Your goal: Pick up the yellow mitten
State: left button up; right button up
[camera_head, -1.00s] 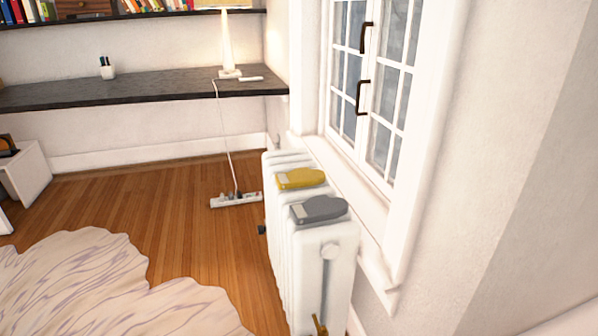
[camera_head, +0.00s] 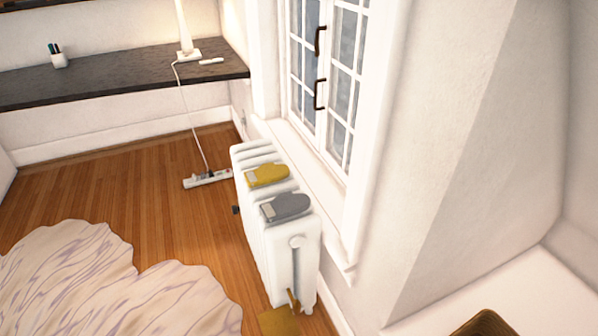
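The yellow mitten (camera_head: 268,176) lies flat on top of the white radiator (camera_head: 287,262) under the window. A grey mitten (camera_head: 285,207) lies beside it, on the nearer part of the radiator top. Neither of my grippers shows in the head view, so their state is hidden.
The window (camera_head: 322,80) and its sill are right of the radiator. A power strip (camera_head: 208,179) lies on the wood floor to its left, with a cord up to the desk (camera_head: 120,82). A pale rug (camera_head: 100,285) covers the floor at lower left. A brown object (camera_head: 483,324) shows at the bottom right.

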aim_at(268, 173)
jog(key=i+j+z, duration=0.1)
jog(key=j+z, duration=0.15)
jog(key=z, duration=0.15)
jog(key=i+j+z, duration=0.1)
jog(key=j+z, duration=0.5)
jog(key=z, duration=0.2)
jog(key=j+z, duration=0.45)
jog(key=i+l, duration=0.05)
jog(key=l, duration=0.05)
